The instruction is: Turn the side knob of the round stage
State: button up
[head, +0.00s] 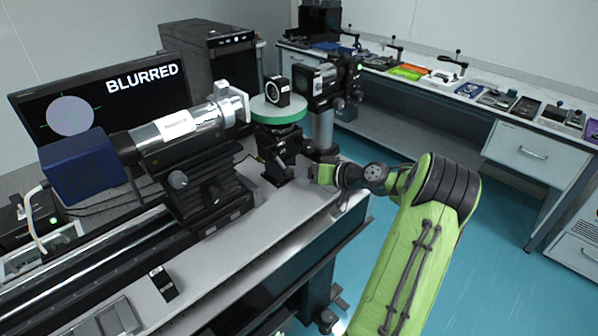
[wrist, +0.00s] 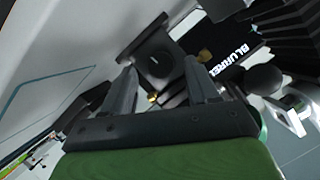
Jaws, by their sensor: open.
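The round stage (head: 280,108) has a green rim and stands on a black mount at the bench's far end; a small black ring-shaped part sits on top. My gripper (head: 312,174) is low beside the mount, at its right. In the wrist view my gripper (wrist: 160,64) is open, its two fingers apart. A black block with a round dark face (wrist: 157,64) shows between and beyond the fingertips; I cannot tell whether this is the side knob or whether the fingers touch it. In the head view the side knob cannot be made out.
A monitor (head: 140,100) reads "BLURRED" beside a grey disc. A silver lens tube (head: 185,125) with a blue camera (head: 80,168) lies left of the stage. A black post-mounted device (head: 335,85) stands behind it. Bare bench (head: 285,210) lies in front; blue floor is open at right.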

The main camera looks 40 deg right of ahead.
jog(key=p+v, duration=0.2)
jog(key=v, duration=1.2)
